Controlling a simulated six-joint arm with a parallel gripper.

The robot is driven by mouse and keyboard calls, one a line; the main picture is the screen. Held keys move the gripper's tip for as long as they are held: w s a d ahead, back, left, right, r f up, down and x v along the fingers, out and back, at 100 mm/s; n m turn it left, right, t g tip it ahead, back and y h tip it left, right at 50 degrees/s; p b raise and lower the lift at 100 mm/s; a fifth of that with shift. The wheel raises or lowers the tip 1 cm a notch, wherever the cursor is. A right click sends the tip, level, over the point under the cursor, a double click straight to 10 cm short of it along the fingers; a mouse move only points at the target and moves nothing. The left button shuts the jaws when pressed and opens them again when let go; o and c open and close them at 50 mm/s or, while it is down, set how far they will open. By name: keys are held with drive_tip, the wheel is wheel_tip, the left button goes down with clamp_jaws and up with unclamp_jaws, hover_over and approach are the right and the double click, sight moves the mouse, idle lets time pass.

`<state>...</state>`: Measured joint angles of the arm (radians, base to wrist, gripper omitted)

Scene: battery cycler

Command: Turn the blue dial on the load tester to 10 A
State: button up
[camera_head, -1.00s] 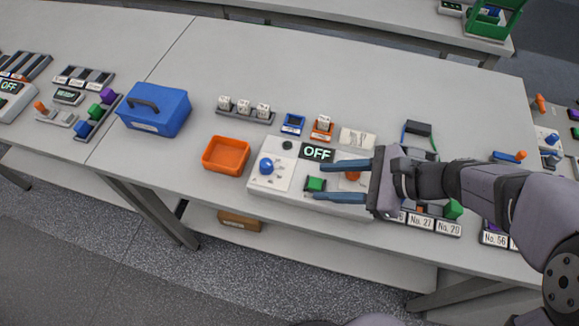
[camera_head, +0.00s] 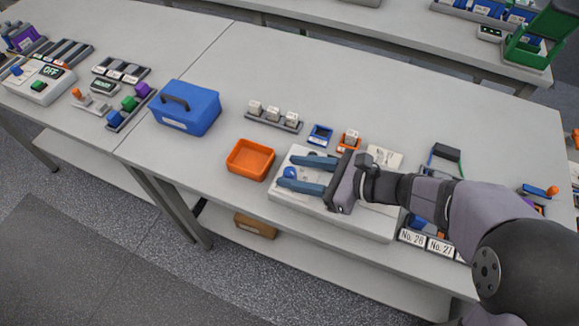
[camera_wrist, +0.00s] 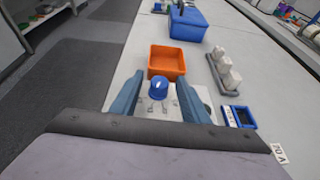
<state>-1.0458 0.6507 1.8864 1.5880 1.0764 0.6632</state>
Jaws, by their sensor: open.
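The load tester (camera_head: 375,224) is a pale box near the table's front edge, largely covered by my arm in the head view. Its blue dial (camera_head: 290,172) shows at the left of the box, partly behind a fingertip. In the wrist view the blue dial (camera_wrist: 157,89) stands ahead, between the two fingers, with marks on the panel around it. My gripper (camera_head: 300,174) is open, its blue fingers pointing at the dial. I cannot tell whether they touch it. My gripper also shows in the wrist view (camera_wrist: 160,96). The tester's display is hidden.
An orange tray (camera_head: 250,160) sits just left of the tester, and a blue toolbox (camera_head: 187,108) is beyond it. A rack with white blocks (camera_head: 273,118), a small blue holder (camera_head: 320,135) and an orange holder (camera_head: 350,140) stand behind. The table behind these is clear.

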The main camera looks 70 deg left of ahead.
drive_tip(key=shift+x, duration=0.95)
clamp_jaws()
drive_tip(key=shift+n+h, duration=0.4)
drive_tip(key=n+g+h, duration=0.2)
drive_tip(key=n+h, duration=0.1)
drive_tip(key=shift+f+g+p, duration=0.1)
drive_tip(key=shift+g+p, duration=0.25)
drive_tip(key=shift+g, duration=0.05)
drive_tip(key=shift+n+g+h+b, duration=0.5)
drive_tip(key=shift+n+g+h, duration=0.1)
drive_tip(key=shift+n+h, duration=1.9)
drive_tip(key=shift+h, duration=0.2)
